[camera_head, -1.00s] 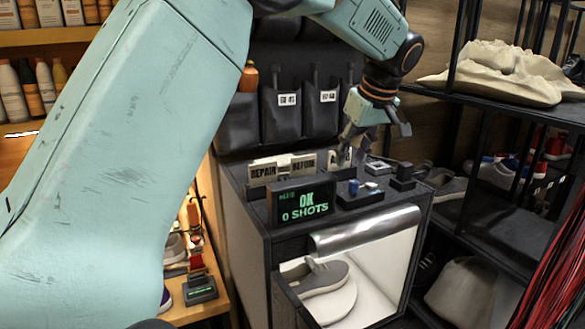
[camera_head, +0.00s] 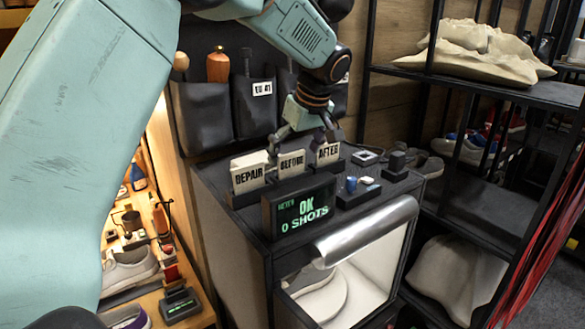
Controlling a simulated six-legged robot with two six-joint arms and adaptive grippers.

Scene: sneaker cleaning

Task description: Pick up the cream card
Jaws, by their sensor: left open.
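Three cream cards stand upright in a row in a dark holder on top of the black cabinet. They are the "REPAIR" card (camera_head: 248,174), the "BEFORE" card (camera_head: 291,165) and the "AFTER" card (camera_head: 328,153). My left gripper (camera_head: 304,137) is open, pointing down just above and behind the "BEFORE" and "AFTER" cards, with its fingers spread. Nothing shows between the fingers, and I cannot tell whether they touch a card. My right gripper is not in view.
Dark pouches (camera_head: 203,115) hang behind. A lit box with a shoe (camera_head: 323,296) is below.

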